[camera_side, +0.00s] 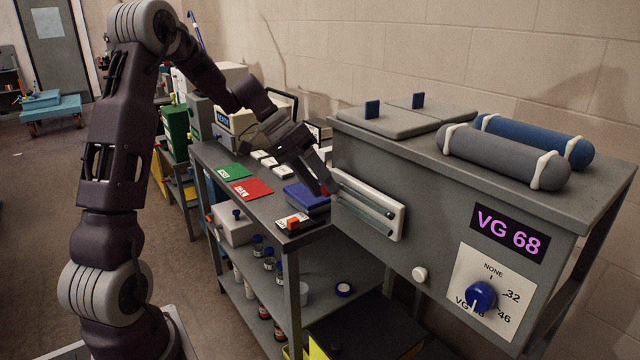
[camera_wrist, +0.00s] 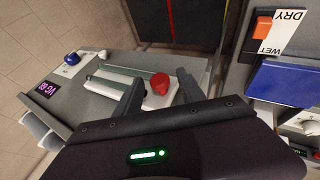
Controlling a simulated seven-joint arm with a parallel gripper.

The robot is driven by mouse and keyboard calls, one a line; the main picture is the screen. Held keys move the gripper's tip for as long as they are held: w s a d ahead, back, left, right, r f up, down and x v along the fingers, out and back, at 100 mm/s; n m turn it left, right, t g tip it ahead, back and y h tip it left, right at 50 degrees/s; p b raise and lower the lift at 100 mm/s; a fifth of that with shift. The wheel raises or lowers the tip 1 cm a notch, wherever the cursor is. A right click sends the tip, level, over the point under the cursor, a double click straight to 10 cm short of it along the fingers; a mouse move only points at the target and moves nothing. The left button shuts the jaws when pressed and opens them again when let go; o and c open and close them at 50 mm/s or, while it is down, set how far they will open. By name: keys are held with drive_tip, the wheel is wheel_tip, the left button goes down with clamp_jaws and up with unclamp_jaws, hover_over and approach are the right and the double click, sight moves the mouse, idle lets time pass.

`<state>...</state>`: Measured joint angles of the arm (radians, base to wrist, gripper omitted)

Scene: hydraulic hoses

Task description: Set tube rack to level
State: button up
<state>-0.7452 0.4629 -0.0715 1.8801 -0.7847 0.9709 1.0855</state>
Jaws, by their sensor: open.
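The likely tube rack (camera_side: 383,205) is a white frame holding clear tubes on the front of a grey cabinet. In the wrist view the rack (camera_wrist: 112,82) shows pale green tubes. From these views I cannot tell whether it is exactly level. A red knob (camera_wrist: 160,83) sits at the rack's end nearest my gripper. My gripper (camera_wrist: 160,92) is open, with one finger on each side of the knob in the wrist view. Contact with the knob is not clear. In the side view my gripper (camera_side: 327,188) is at the rack's left end, partly hiding it.
The cabinet (camera_side: 400,170) has a VG 68 display (camera_side: 510,231), a blue dial (camera_side: 481,296) and a white button (camera_side: 419,274). Grey and blue cylinders (camera_side: 505,158) lie on top. A bench (camera_side: 215,157) beside it holds a blue box (camera_side: 306,198) and a WET/DRY switch (camera_wrist: 264,30).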

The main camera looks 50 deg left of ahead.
drive_tip(key=v, duration=0.7)
drive_tip(key=s+d+r+g+y, duration=0.1)
drive_tip(key=s+d+r, duration=0.15)
drive_tip(key=d, duration=0.25)
drive_tip(key=s+d+r+y, duration=0.1)
drive_tip(key=s+d, duration=0.2)
drive_tip(key=d, duration=0.3)
drive_tip(key=s+d+f+y, duration=0.1)
drive_tip(key=s+d, duration=0.1)
drive_tip(key=s, duration=0.4)
drive_tip(key=s+d+f+t+y, duration=0.1)
drive_tip(key=s+d, duration=0.2)
drive_tip(key=s, duration=0.3)
drive_tip(key=s+d+m+t+y, duration=0.1)
drive_tip(key=s+d, duration=0.2)
drive_tip(key=s, duration=0.3)
drive_tip(key=shift+s+f+y, duration=0.2)
drive_tip(key=shift+f+y, duration=0.2)
